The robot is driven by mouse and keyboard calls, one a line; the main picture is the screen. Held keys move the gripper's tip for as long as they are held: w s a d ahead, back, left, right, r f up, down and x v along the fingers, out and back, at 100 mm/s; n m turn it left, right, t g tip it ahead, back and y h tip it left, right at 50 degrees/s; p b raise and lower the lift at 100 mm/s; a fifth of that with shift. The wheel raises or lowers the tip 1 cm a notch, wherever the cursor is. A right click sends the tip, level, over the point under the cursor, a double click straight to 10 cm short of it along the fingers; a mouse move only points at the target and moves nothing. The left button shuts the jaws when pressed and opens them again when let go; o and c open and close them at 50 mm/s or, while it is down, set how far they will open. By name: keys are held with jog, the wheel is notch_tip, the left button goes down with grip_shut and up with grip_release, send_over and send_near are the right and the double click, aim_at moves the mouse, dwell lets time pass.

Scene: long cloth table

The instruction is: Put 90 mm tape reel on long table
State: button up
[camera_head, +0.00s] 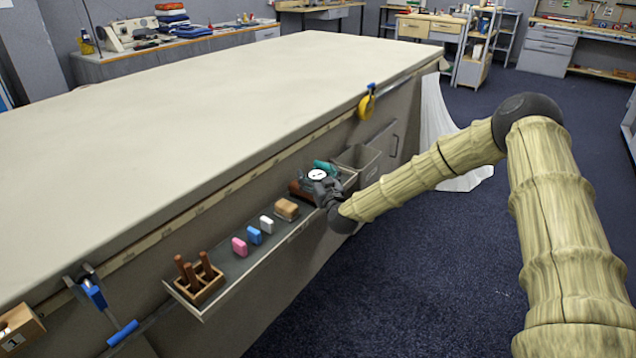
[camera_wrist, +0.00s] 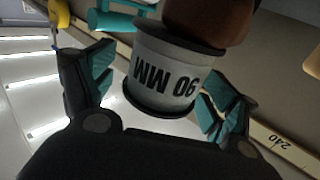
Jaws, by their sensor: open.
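My gripper (camera_wrist: 158,88) is open, with one teal-padded finger on each side of the reel. A gap shows at the left finger; at the right finger I cannot tell whether it touches. In the head view my gripper (camera_head: 322,186) is at the far part of the side tray, and the reel is hard to make out there. The long table (camera_head: 190,115) has a bare pale cloth top, above and left of the gripper.
A brown object (camera_wrist: 205,20) and teal one (camera_wrist: 112,20) are close to the reel. A yellow tape (camera_head: 366,106) hangs at the table edge.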

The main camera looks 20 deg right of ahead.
aim_at(317, 174)
jog(key=c, duration=1.3)
jog(key=shift+r, duration=0.55)
notch_tip(317, 174, up, 3)
jog(key=shift+s+f, duration=0.1)
jog(key=shift+f, duration=0.1)
jog(key=s+d+r, duration=0.1)
jog(key=s+d, duration=0.2)
jog(key=s, duration=0.4)
jog(key=s+d, duration=0.2)
jog(key=s, duration=0.6)
jog(key=s+a+f+p, duration=0.1)
jog(key=s+a+p, duration=1.1)
jog(key=s+a, duration=0.15)
jog(key=shift+h, duration=0.3)
jog(key=s+f, duration=0.3)
jog(key=f, duration=0.1)
jog(key=s+f, duration=0.2)
jog(key=f, duration=0.1)
jog(key=shift+s+a+f, duration=0.1)
jog(key=shift+s+a, duration=0.2)
jog(key=shift+a, duration=0.1)
